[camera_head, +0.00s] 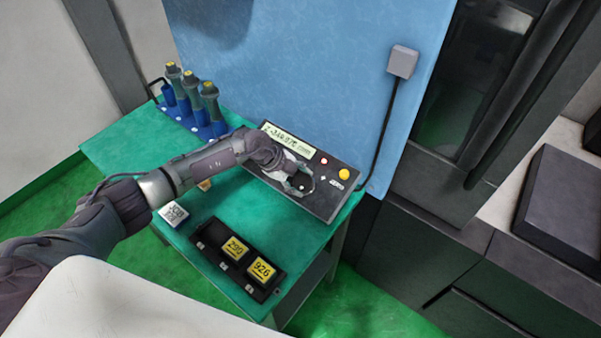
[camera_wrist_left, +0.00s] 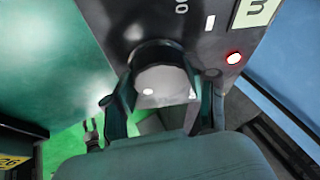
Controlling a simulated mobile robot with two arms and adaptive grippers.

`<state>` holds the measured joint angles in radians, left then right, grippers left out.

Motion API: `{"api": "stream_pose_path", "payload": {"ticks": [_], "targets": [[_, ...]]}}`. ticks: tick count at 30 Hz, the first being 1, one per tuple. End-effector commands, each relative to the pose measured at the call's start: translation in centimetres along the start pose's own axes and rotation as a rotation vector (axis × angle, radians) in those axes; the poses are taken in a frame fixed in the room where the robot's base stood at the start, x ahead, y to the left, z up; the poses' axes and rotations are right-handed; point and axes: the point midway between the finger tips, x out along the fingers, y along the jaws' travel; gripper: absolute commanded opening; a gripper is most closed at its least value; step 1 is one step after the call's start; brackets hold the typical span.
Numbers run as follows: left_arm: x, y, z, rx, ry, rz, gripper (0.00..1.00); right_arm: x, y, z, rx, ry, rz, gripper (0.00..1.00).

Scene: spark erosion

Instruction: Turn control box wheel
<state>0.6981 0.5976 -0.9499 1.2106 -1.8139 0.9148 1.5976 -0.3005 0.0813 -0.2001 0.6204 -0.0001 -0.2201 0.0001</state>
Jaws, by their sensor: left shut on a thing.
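The control box (camera_head: 347,197) is a dark panel on the green table, with a lit display (camera_head: 287,141), a red button (camera_head: 323,160) and a yellow button (camera_head: 344,174). My left gripper (camera_head: 301,186) reaches over the lower part of its face. In the left wrist view, the wheel (camera_wrist_left: 162,78), a round knob with a dark rim and pale centre, sits between the two fingers of the left gripper (camera_wrist_left: 165,98), which are shut on it. In the head view the gripper largely hides the wheel. My right gripper is not in view.
The green table (camera_head: 130,150) carries blue holders with several grey tools (camera_head: 191,88) at the back left. A dark tray (camera_head: 210,237) with yellow-topped blocks and a small white block (camera_head: 173,214) lie at the front. A blue panel (camera_head: 310,60) stands behind the box.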

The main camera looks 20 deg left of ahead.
Motion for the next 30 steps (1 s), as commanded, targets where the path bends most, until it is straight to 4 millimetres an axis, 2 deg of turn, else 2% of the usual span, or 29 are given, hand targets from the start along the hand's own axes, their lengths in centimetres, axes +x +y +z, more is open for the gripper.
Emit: {"api": "stream_pose_path", "payload": {"ticks": [1,9,26,27,30], "targets": [[-0.4,-0.2,-0.1,-0.028,-0.002,-0.011,0.22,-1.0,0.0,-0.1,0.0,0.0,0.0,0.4],[-0.2,-0.1,0.0,-0.12,-0.002,-0.049,0.22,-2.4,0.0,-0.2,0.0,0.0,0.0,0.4],[0.0,0.0,0.1,-0.142,-0.002,-0.061,0.22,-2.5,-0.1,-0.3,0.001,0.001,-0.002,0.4],[0.0,0.0,0.1,-0.142,-0.002,-0.061,0.62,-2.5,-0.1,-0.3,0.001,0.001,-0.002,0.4],[0.0,0.0,0.1,-0.142,-0.002,-0.06,0.79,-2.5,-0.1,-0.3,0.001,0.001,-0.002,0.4]]}}
